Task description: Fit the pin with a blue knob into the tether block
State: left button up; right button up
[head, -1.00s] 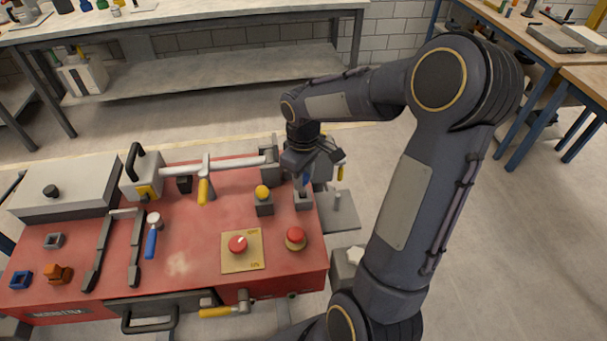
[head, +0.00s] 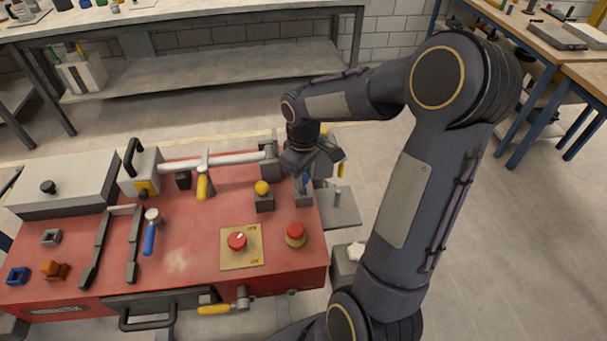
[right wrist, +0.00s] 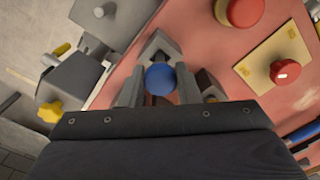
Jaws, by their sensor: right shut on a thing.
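The pin's blue knob (right wrist: 160,79) sits between the fingers of my right gripper (right wrist: 159,92) in the right wrist view. The gripper is shut on it. In the head view my right gripper (head: 306,175) is over the right back part of the red bed, and a little of the blue knob (head: 306,179) shows below it. A grey block (head: 304,199) stands directly under the knob; it also shows just past the knob in the right wrist view (right wrist: 159,46). The pin's shaft is hidden, so I cannot tell how deep it sits. My left gripper is out of view.
A yellow-knobbed pin stands in a grey block (head: 264,203) just left. A red mushroom button (head: 296,231) and a red dial (head: 237,240) are in front. A white bar (head: 225,160) with a yellow handle (head: 202,188) runs behind. The red bed (head: 185,230) has clear room mid-left.

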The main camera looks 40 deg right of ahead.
jog(key=shift+f+b, duration=0.8)
jog(key=shift+f, duration=0.25)
jog(key=o, duration=1.6)
jog(key=shift+r, duration=0.2)
notch_tip(320, 180, up, 8)
jog(key=p, duration=0.6)
jog(key=shift+f+p, duration=0.1)
jog(key=shift+p, duration=0.25)
